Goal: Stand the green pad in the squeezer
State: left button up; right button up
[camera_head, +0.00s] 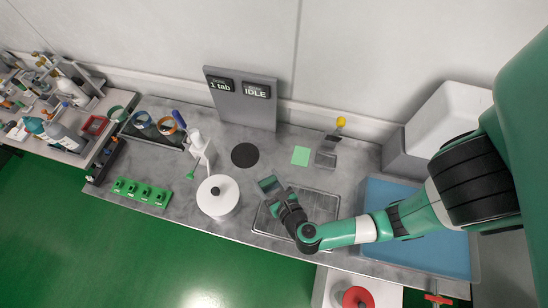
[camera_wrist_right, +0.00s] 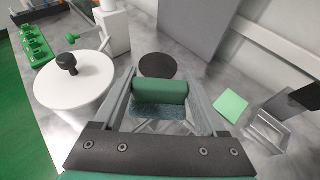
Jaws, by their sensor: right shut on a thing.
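My right gripper (camera_head: 270,188) is shut on a dark green pad with a rough teal side; the pad shows between the fingers in the right wrist view (camera_wrist_right: 160,92). The gripper holds it over the left part of the metal drain grid. The squeezer (camera_head: 326,159) appears to be the small grey open-topped box on the worktop, right of and behind the gripper, with a dark plate and yellow knob at its back. In the right wrist view the squeezer (camera_wrist_right: 265,131) is at the right, apart from the pad. My left gripper is not in view.
A flat light green square (camera_head: 301,156) lies left of the squeezer. A black disc (camera_head: 245,155) and a white lidded pot (camera_head: 218,197) are left of the gripper. The drain grid (camera_head: 322,206) lies below. A blue basin (camera_head: 400,200) is at right; a grey display panel (camera_head: 240,105) stands behind.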

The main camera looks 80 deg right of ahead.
jog(key=d+f+b, duration=0.2)
jog(key=d+f, duration=0.2)
jog(key=d, duration=0.5)
jog(key=b, duration=0.2)
send_over(278, 163)
jog(key=a, duration=0.1)
notch_tip(278, 163, down, 5)
jog(key=shift+a, duration=0.1)
jog(key=shift+d+f, duration=0.15)
jog(key=shift+d, duration=0.1)
jog(key=f+b, duration=0.3)
jog(key=f, duration=0.1)
jog(key=shift+d+b, duration=0.25)
jog(key=shift+b, duration=0.1)
jog(key=shift+r, duration=0.2)
jog(key=shift+f, duration=0.2)
jog(key=o, duration=1.3)
jog(key=shift+c, duration=0.2)
jog(key=shift+r, duration=0.15)
